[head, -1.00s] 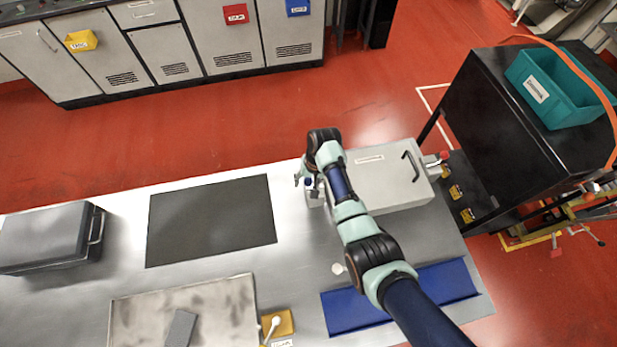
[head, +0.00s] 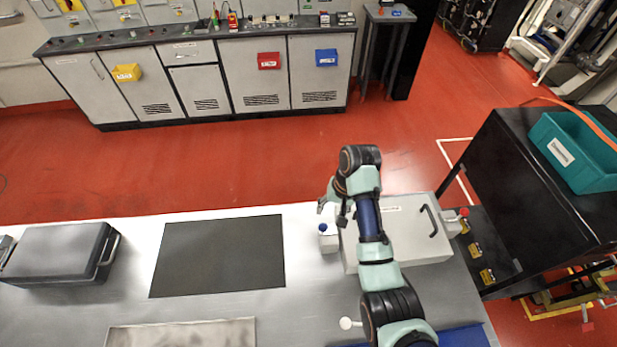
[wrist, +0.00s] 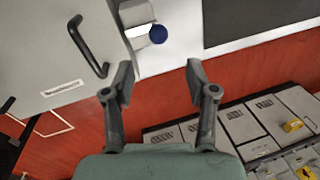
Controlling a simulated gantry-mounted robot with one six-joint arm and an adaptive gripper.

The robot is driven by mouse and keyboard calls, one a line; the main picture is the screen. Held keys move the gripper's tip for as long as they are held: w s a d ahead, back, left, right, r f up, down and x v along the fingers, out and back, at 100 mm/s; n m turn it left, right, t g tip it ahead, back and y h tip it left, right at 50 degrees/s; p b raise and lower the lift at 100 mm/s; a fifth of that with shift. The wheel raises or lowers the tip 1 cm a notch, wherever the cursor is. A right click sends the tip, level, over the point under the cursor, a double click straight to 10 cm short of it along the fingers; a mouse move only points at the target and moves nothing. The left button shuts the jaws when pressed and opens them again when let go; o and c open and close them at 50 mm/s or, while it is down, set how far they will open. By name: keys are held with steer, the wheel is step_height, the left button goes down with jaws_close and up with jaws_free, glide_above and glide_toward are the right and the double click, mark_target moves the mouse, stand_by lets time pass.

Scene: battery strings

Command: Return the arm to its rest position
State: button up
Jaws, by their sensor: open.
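My gripper (wrist: 158,80) is open in the wrist view, with nothing between its fingers. In the head view my gripper (head: 325,204) is small and partly hidden by my wrist, at the far edge of the table, just beyond a white bottle with a blue cap (head: 327,240). My arm reaches from the lower right across the table, in front of a grey case (head: 412,249) with a black handle.
The metal table (head: 60,302) bears a dark mat (head: 222,255), a dark grey case (head: 52,255) and a tray (head: 180,336). A blue tray (head: 465,338) is partly hidden by my arm. A black cabinet (head: 545,175) stands at right. Red floor (head: 230,165) lies open beyond the table.

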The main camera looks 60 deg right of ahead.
steer(key=w+a+r+n+t+h+p, duration=0.1)
steer(key=w+a+r+n+t+p, duration=0.15)
steer(key=w+a+r, duration=0.45)
steer(key=w+a+r+n+t+h+p, duration=0.1)
steer(key=w+a+r+n+h+p, duration=0.2)
steer(key=w+a, duration=0.5)
steer(key=s+a+r+n+t+y+p, duration=0.1)
steer(key=s+a+r+n+t, duration=0.1)
steer(key=a+r, duration=0.7)
steer(key=s+a+r+n+t+y+p, duration=0.2)
steer(key=a+r+n+t, duration=0.3)
steer(key=a, duration=1.2)
step_height(320, 180, up, 4)
steer(key=shift+s+a+f+n, duration=0.1)
steer(key=shift+s+a+n, duration=0.1)
steer(key=shift+n, duration=0.45)
